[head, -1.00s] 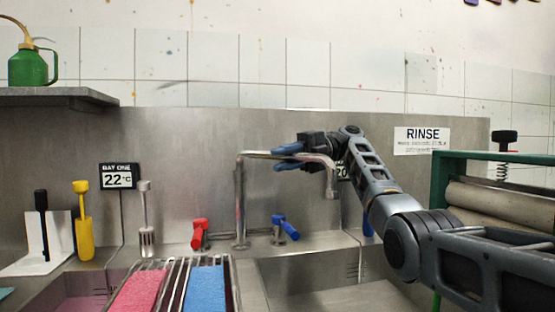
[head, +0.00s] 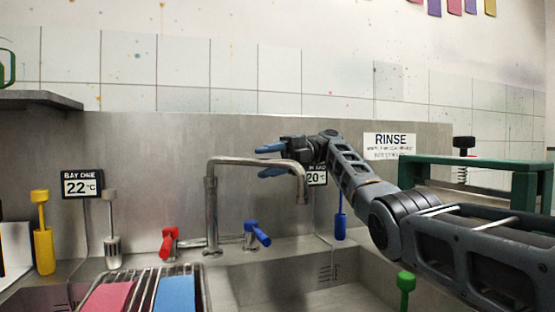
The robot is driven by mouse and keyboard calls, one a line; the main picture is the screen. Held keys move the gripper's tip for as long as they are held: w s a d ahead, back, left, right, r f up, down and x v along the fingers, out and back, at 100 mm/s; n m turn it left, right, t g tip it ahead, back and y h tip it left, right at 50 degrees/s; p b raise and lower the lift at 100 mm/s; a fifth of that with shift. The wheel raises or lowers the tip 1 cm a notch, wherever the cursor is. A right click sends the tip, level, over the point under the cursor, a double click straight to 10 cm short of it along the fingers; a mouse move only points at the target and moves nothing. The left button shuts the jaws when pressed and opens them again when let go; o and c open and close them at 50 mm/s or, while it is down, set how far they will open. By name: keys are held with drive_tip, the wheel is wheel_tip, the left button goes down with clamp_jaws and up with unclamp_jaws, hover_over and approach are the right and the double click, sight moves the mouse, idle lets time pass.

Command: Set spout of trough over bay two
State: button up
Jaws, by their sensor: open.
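The chrome spout (head: 258,161) rises from the sink deck and bends to the right. Its downturned outlet (head: 302,198) hangs in front of the back wall, on the side of the right basin. My gripper (head: 268,160) is open at the spout's horizontal part. One blue finger shows above the pipe and one below it; I cannot tell whether they touch it. The bay two basin (head: 300,275) appears to be the right one, under a partly hidden 20 °C display (head: 317,179). The BAY ONE display (head: 82,184) reads 22 °C, at left.
A red tap handle (head: 169,243) and a blue one (head: 257,233) flank the spout's base. A wire rack (head: 204,290) with pink and blue pads stands at front left. A green-framed roller press (head: 470,163) stands at right, behind my arm. A green knob (head: 406,282) shows below my arm.

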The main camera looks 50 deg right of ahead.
drive_tip(key=shift+p+v, duration=0.65)
drive_tip(key=shift+v, duration=1.35)
